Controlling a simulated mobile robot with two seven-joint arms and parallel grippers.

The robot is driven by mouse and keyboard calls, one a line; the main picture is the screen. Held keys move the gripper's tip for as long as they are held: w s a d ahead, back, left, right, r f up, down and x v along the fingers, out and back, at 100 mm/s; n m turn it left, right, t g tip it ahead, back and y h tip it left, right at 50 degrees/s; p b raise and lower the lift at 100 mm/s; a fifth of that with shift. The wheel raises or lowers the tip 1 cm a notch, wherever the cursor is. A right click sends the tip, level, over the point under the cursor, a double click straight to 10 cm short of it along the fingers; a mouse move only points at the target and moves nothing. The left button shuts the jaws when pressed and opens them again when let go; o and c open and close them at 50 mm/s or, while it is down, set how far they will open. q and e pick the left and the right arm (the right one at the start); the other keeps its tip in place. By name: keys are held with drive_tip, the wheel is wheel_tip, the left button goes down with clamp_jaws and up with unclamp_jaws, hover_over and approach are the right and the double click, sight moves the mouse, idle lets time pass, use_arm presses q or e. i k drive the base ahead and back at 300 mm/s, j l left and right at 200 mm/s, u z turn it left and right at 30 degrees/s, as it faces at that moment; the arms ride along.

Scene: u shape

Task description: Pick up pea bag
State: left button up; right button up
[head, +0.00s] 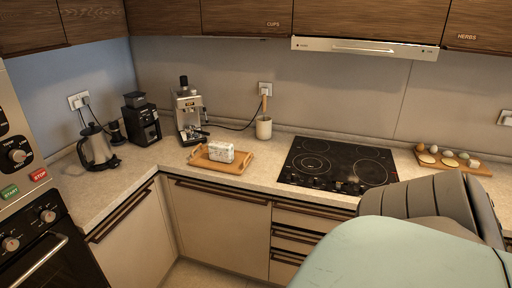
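I cannot make out anything that is clearly a pea bag. A small white package (213,152) with grey markings lies on a wooden tray (229,166) on the counter; its label is too small to read, so I cannot tell what it holds. A large grey and mint-green part of my own body fills the lower right and hides part of the right counter. Neither of my grippers shows.
A kettle (97,149), a black grinder (142,120), a coffee machine (189,112) and a utensil pot (264,128) stand along the back. A cooktop (338,164) and an egg board (455,165) are to the right. Counter (140,166) left of the tray is clear.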

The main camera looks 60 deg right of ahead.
sight(221, 151)
drive_tip(key=k+l+z, duration=0.1)
drive_tip(key=z, duration=1.5)
drive_tip(key=i+u, duration=0.1)
drive_tip(key=u, duration=0.45)
drive_tip(key=i+l+u, duration=0.55)
drive_tip(key=l+u, duration=0.15)
drive_tip(key=l, duration=0.2)
